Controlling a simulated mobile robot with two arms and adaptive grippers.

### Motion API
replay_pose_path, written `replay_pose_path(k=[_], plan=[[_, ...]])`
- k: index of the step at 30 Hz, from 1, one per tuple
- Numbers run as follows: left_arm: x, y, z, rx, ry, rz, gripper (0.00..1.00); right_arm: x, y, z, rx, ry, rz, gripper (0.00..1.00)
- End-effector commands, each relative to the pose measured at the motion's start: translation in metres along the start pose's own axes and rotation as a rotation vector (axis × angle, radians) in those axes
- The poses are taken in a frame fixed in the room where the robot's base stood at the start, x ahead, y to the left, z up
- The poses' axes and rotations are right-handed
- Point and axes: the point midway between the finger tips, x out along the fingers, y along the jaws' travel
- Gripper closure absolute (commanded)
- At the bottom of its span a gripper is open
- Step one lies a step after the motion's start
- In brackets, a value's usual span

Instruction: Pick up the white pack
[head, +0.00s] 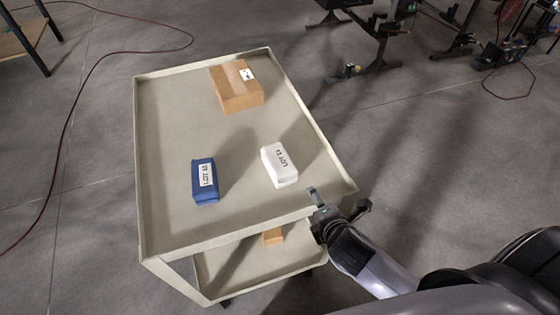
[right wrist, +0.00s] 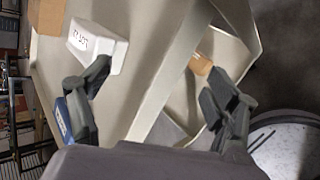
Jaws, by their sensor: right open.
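The white pack (head: 279,165) with a dark printed label lies on the cart's top tray (head: 235,135), in its front right part. It also shows in the right wrist view (right wrist: 97,46), at the upper left beyond one finger. My right gripper (head: 339,203) is open and empty at the tray's front right corner, to the right of and nearer than the white pack, apart from it. Its two spread fingers (right wrist: 158,88) show in the right wrist view, with the tray's rim between them. My left gripper is not in view.
A blue pack (head: 204,181) lies left of the white pack, and a cardboard box (head: 236,88) sits farther back. The tray has a raised rim (head: 308,112). A lower shelf (head: 240,262) holds a small brown box (head: 273,236). The tray's middle is bare.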

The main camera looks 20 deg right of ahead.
Motion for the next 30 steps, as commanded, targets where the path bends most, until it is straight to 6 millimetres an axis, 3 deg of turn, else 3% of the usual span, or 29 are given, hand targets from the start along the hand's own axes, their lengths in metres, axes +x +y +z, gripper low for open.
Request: replay_pose_path(k=[6,12,19,30], plan=[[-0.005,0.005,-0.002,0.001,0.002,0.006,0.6,-0.008,0.053,-0.004,-0.764,-0.064,0.245,0.18],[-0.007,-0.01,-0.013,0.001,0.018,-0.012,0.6,-0.018,0.075,-0.015,-1.229,-0.148,0.38,0.18],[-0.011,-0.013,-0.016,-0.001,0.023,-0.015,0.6,-0.007,0.087,-0.02,-1.359,-0.18,0.416,0.18],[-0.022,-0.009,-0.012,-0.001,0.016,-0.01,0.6,0.063,0.117,-0.028,-1.352,-0.178,0.414,0.18]])
